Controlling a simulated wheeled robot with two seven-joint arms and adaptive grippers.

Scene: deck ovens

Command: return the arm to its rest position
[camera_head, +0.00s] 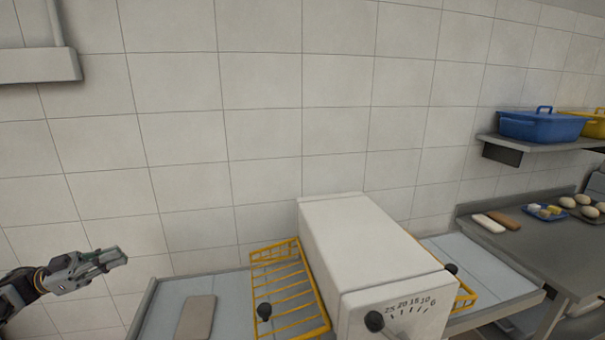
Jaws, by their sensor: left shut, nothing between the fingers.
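My left gripper (117,255) comes in from the lower left edge. It is shut and empty, held in the air in front of the tiled wall. It is apart from the counter to its right and touches nothing that I can see. Only the gripper and a dark piece of my left arm (18,289) show; the rest of that arm is out of the picture. My right gripper is not in view.
A white oven box (365,235) with a dial stands on the counter, a yellow rack (290,287) beside it. A brown slab (196,317) lies on the grey counter surface (228,290). At right are a shelf with a blue bin (541,125) and a dark table (530,240).

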